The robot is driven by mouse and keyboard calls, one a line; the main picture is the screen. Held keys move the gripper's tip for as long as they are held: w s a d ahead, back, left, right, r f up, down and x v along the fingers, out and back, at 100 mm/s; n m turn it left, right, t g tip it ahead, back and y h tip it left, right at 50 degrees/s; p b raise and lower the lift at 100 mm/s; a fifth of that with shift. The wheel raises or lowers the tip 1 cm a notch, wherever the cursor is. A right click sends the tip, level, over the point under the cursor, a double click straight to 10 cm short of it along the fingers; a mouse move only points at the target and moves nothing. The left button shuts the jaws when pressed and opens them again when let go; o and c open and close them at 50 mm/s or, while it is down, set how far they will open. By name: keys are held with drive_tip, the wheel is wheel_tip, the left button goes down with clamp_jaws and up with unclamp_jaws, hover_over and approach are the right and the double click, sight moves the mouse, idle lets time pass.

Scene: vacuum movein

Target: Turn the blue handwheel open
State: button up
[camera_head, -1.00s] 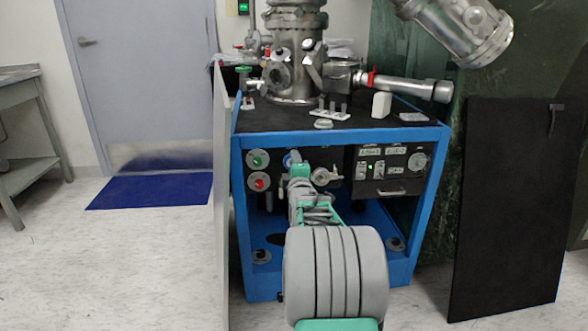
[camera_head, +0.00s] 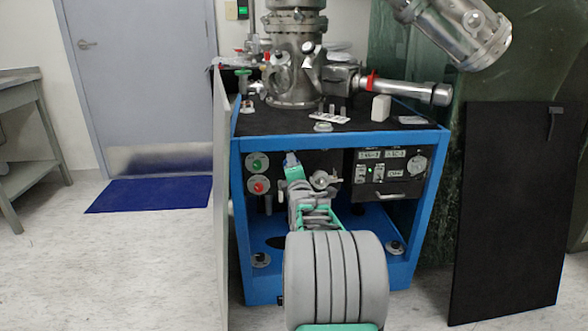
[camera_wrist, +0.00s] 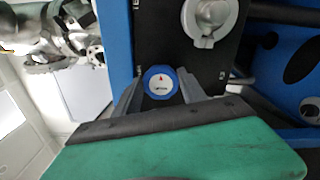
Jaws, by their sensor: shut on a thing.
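The blue handwheel (camera_wrist: 161,83) shows in the wrist view as a small blue ring with a white face and a red mark, on the dark panel. My gripper (camera_wrist: 160,90) is shut on it, one grey finger on each side of the ring. In the head view a bit of the handwheel (camera_head: 291,158) shows at the tip of my gripper (camera_head: 292,166), on the front panel of the blue-framed cart. My arm hides much of the panel below. The writing on the wheel's face is too small to read.
A grey metal valve fitting (camera_wrist: 211,20) is close by on the same panel. Green (camera_head: 257,162) and red (camera_head: 258,186) buttons sit left of my gripper. A control box (camera_head: 388,172) is at right. A pale upright panel (camera_head: 221,200) flanks the cart's left side.

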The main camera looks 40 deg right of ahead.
drive_tip(key=o, duration=1.4)
drive_tip(key=shift+c, duration=0.2)
drive_tip(key=p+v, duration=0.2)
drive_tip(key=v, duration=0.5)
drive_tip(key=shift+s+a, duration=0.25)
drive_tip(key=shift+s, duration=0.1)
